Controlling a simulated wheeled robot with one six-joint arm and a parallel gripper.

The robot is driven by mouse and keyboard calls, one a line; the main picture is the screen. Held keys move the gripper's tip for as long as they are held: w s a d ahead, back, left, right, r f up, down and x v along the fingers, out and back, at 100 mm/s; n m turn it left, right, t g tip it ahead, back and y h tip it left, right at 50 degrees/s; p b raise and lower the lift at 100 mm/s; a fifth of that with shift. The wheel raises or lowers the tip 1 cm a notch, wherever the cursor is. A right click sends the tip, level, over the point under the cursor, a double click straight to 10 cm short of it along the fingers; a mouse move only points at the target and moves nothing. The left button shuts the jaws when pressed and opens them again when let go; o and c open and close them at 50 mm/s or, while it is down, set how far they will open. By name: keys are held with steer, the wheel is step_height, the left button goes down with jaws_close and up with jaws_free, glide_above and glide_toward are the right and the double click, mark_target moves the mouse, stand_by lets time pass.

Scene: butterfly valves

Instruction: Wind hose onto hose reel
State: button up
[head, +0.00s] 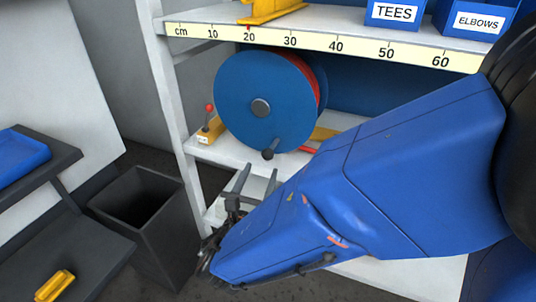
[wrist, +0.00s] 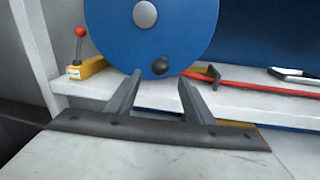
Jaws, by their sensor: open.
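The hose reel (head: 249,92) is a blue disc with a grey hub, standing on the shelf; red hose shows wound behind its right rim. In the wrist view the reel (wrist: 120,22) fills the upper middle. Its dark crank knob (head: 268,154) is at the bottom of the disc; it also shows in the wrist view (wrist: 160,66). The loose red hose (wrist: 250,88) lies along the shelf to the right. My gripper (head: 257,172) is open and empty, below and in front of the knob. In the wrist view its fingers (wrist: 160,78) point toward the reel, with the knob beyond and between their tips.
A yellow block with a red-knobbed lever (head: 210,125) stands left of the reel. A ruled shelf edge (head: 320,44) with blue bins runs above. A dark bin (head: 150,225) stands on the floor to the left, beside a bench with a blue tray (head: 18,158).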

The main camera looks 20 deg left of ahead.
mark_target(266, 158)
steer(key=w, duration=0.9)
steer(key=shift+a, duration=0.35)
jaws_close()
